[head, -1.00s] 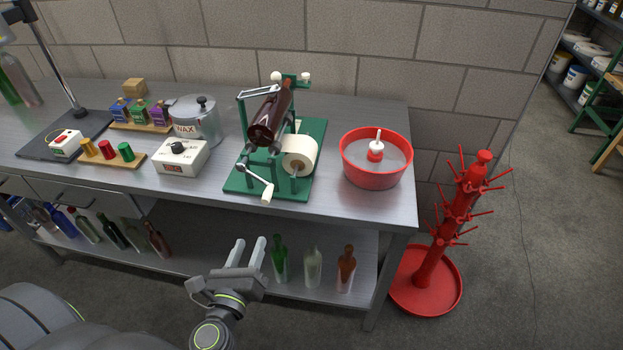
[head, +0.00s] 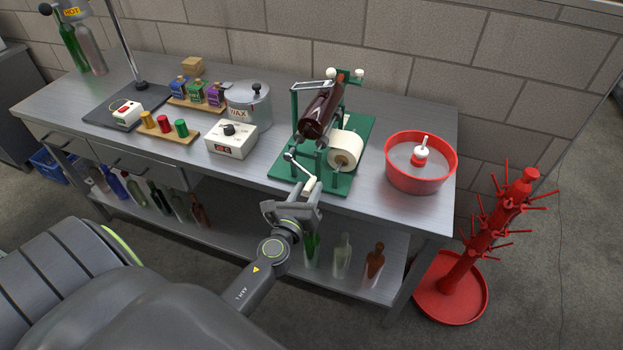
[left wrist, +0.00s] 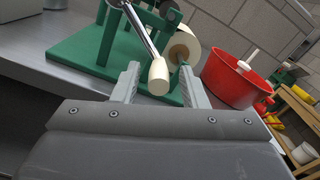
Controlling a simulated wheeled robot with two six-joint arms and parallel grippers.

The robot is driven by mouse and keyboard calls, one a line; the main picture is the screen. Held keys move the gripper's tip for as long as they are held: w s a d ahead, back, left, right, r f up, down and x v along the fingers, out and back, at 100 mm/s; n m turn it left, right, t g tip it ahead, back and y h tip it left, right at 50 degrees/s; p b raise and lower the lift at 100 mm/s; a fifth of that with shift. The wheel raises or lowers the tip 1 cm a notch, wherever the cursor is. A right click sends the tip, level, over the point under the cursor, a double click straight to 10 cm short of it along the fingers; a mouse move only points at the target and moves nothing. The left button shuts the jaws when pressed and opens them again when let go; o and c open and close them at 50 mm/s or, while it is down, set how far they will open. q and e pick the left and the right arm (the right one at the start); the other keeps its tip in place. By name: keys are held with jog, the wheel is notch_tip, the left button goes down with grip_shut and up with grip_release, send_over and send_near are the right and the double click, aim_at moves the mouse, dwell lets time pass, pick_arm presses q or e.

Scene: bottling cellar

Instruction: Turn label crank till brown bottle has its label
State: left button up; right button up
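The brown bottle (head: 321,112) lies tilted on top of the green labelling machine (head: 351,177). I see no label on the side of it that shows. A roll of cream labels (head: 345,149) sits on the machine below the bottle. The crank (head: 299,167) hangs toward the bench's front edge, with its cream handle (head: 310,184) at the lower end. My left gripper (head: 306,194) is at the handle. In the left wrist view the handle (left wrist: 159,78) stands between the two open fingers (left wrist: 160,86), with gaps on both sides. My right gripper is not in view.
A red tub (head: 421,166) stands right of the machine, and a white control box (head: 231,141) and wax pot (head: 249,106) stand left. Several bottles stand on the shelf below the bench (head: 232,176). A red bottle tree (head: 478,245) stands on the floor at right.

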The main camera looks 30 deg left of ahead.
aim_at(313, 179)
pick_arm(q)
jog(key=shift+x, duration=1.75)
grip_shut()
